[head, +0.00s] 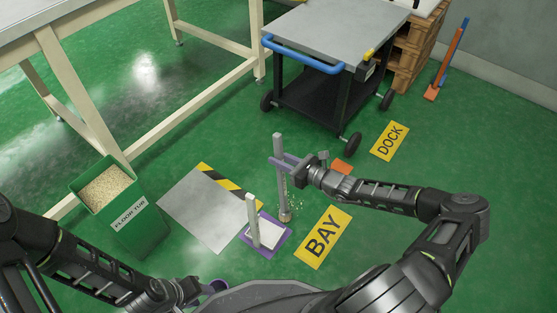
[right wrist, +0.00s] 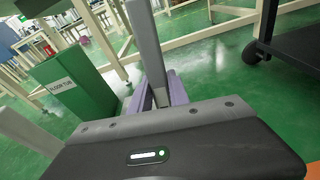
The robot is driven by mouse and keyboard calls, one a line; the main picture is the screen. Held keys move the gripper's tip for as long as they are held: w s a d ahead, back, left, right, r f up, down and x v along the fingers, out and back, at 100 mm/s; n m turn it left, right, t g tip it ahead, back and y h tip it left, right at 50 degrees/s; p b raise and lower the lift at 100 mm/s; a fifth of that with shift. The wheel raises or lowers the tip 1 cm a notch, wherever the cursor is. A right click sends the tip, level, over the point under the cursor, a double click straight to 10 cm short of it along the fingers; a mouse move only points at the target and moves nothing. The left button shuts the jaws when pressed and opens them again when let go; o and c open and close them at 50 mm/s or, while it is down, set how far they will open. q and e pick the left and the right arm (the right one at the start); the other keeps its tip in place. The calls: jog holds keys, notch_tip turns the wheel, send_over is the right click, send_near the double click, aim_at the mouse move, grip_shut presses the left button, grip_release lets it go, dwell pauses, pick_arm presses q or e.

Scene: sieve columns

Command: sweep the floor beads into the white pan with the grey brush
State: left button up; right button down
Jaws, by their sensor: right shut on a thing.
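The grey brush (head: 279,150) stands nearly upright, its tall handle between the purple fingers of my right gripper (head: 284,161), which is shut on it. The handle also shows in the right wrist view (right wrist: 146,45). The brush's low end is near the floor among small pale beads (head: 291,203), just right of the white pan (head: 267,238). The pan has purple around it and an upright grey post on its left side. My left gripper (head: 217,286) is low at the bottom edge, away from the pan and partly hidden; its jaws are unclear.
A green floor tub (head: 133,228) full of beads stands at left. A grey plate (head: 190,210) with a striped edge lies beside the pan. Yellow BAY (head: 323,237) and DOCK (head: 390,141) signs lie on the floor. A wheeled cart (head: 325,85) stands behind.

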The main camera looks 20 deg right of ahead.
jog(key=shift+w+d+r+b, duration=0.1)
jog(key=shift+w+d+b, duration=0.3)
jog(key=shift+d, duration=0.35)
jog(key=shift+w+d+r+b, duration=0.1)
jog(key=shift+w+d+b, duration=0.15)
jog(key=shift+w+d, duration=0.4)
jog(key=shift+s+d, duration=0.1)
jog(key=shift+s, duration=0.05)
jog(key=shift+d+f, duration=0.1)
jog(key=shift+w+d+f+b, duration=0.1)
jog(key=shift+w+d+b, duration=0.5)
jog(key=shift+d, duration=0.25)
jog(key=shift+w+d+b, duration=0.45)
jog(key=shift+d+b, duration=0.1)
jog(key=shift+d, duration=0.25)
